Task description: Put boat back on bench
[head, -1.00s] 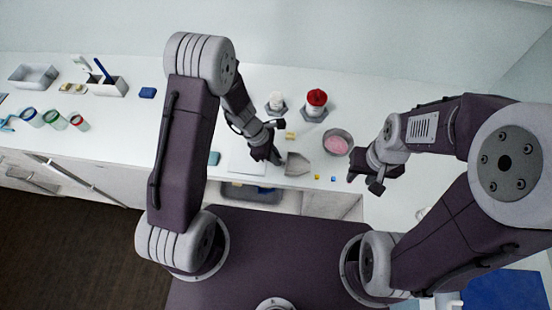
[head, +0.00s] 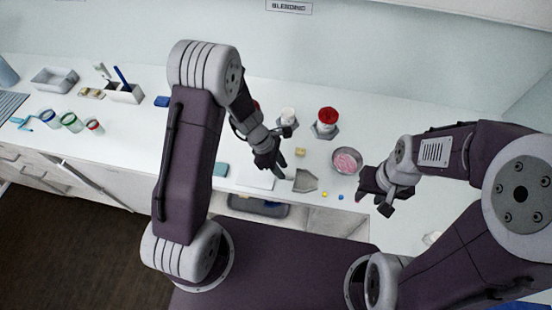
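A small grey, flat-looking piece, apparently the boat (head: 306,182), shows near the front edge of the white bench (head: 345,117). My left gripper (head: 283,172) points down just left of it, its fingertips at or very near the boat's left edge. I cannot tell whether they grip it, or whether the boat rests on the bench or hangs just above it. My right gripper (head: 374,203) is open and empty near the bench's front edge, right of the boat.
A red-topped container (head: 327,119) and a white one (head: 288,117) stand behind. Small yellow (head: 324,194) and blue (head: 340,197) cubes lie near the front edge.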

